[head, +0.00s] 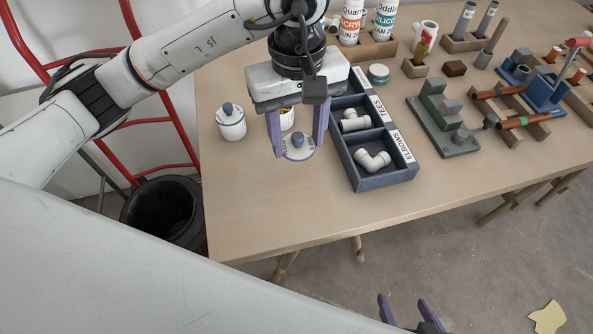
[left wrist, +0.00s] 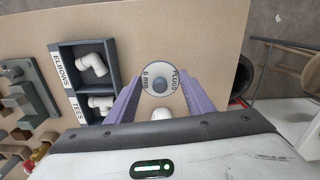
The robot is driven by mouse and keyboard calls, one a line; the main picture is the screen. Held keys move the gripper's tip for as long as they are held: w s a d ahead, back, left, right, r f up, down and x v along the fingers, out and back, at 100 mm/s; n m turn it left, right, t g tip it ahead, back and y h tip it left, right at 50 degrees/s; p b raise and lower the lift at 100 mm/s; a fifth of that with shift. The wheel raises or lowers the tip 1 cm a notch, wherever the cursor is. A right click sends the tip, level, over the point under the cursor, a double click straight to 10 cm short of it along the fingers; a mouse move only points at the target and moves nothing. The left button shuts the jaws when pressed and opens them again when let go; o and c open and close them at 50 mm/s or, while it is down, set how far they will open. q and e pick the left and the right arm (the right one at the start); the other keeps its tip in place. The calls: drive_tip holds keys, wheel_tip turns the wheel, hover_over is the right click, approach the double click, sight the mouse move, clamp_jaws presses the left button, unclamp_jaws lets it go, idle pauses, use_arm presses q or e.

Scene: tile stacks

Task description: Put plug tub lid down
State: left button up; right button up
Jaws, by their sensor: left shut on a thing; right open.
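My left gripper (head: 298,150) is shut on the plug tub lid (head: 298,154), a round white disc with a blue-grey knob. In the left wrist view the lid (left wrist: 150,84), lettered "PLUGS 6 mm", lies between the fingertips. I cannot tell whether its underside touches the table. A white open tub (head: 287,121) with something yellow inside stands behind the left fingers, partly hidden. My right gripper (head: 412,312) shows only its fingertips at the bottom edge, open and empty.
A lidded white tub (head: 230,124) stands to the left. A dark divided tray (head: 385,180) of elbows and tees is close on the right. The table (head: 260,215) is clear toward its front edge. A grey stepped block (head: 440,120) and other parts stand further right.

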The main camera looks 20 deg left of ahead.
use_arm(q)
hover_over(299, 180)
drive_tip(key=shift+n, duration=0.3)
wheel_tip(299, 180, down, 6)
drive_tip(key=shift+a+r, duration=0.1)
drive_tip(key=shift+r, duration=0.15)
wheel_tip(299, 180, down, 4)
drive_tip(key=shift+f+p, duration=0.15)
drive_tip(key=shift+p, duration=0.3)
drive_tip(key=shift+f, duration=0.1)
drive_tip(key=shift+f, duration=0.15)
drive_tip(key=o, duration=1)
drive_tip(key=shift+r, duration=0.2)
